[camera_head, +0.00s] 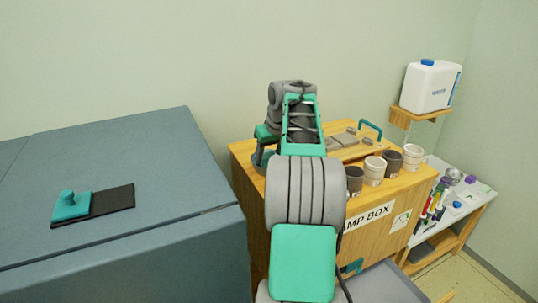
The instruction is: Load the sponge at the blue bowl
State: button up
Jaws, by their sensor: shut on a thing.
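My arm stretches forward over the wooden box. My gripper (261,158) shows only in part, as grey and teal pieces at the left of the forearm, near the box's left edge. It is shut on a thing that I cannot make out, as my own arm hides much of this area. I see no sponge that I can identify. I cannot make out a blue bowl either.
The wooden box (245,165) bears several dark and white cups (374,171) and a teal handle (371,129). A blue-grey surface (150,150) at left holds a teal-knobbed block (70,205) on a black plate. A jug (431,86) stands on a wall shelf; a tool-laden bench (470,205) is at right.

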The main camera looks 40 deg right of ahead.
notch_tip(320, 180, up, 7)
jog(key=p, duration=0.7)
dwell(0.6)
